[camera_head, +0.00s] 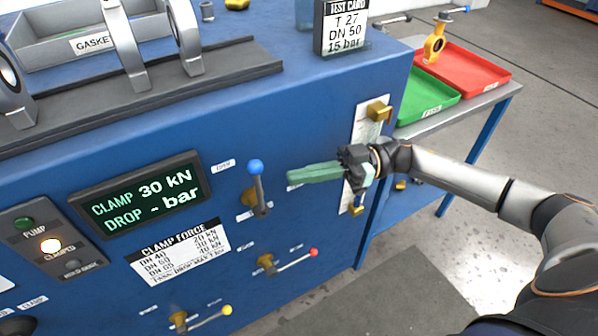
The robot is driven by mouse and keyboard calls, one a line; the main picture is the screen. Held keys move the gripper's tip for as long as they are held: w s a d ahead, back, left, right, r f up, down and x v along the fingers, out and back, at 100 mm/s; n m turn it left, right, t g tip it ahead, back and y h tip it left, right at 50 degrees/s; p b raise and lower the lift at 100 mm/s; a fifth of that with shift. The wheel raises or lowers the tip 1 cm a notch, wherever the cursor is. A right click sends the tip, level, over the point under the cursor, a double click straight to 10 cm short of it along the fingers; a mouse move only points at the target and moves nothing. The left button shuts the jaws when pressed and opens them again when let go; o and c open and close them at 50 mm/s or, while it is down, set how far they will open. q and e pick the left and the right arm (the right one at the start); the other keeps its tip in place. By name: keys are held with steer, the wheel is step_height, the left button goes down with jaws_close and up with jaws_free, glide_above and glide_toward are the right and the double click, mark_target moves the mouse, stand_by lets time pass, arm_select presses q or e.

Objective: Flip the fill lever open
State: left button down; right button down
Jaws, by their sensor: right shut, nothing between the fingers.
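A lever with a blue knob (256,168) is on the front of the blue bench and stands nearly upright. A lever with a red knob (296,260) is below it and points right. A lever with a yellow knob (208,317) is at the lower edge and also points right. The small labels by the levers are too small to read, so I cannot tell which one is the fill lever. My right gripper (290,177) comes in from the right. Its green fingers are shut and empty, pointing left, with a gap to the right of the blue knob.
The display (140,195) reads clamp 30 kN and a dash for drop. The clamped lamp (51,246) is lit. A white scale plate with brass fittings (379,110) is behind my right wrist. A side table holds a green tray (428,97) and a red tray (470,72).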

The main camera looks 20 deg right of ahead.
steer(key=s+d+b, duration=0.1)
steer(key=d, duration=0.8)
steer(key=shift+d, duration=0.2)
steer(key=shift+a, duration=0.1)
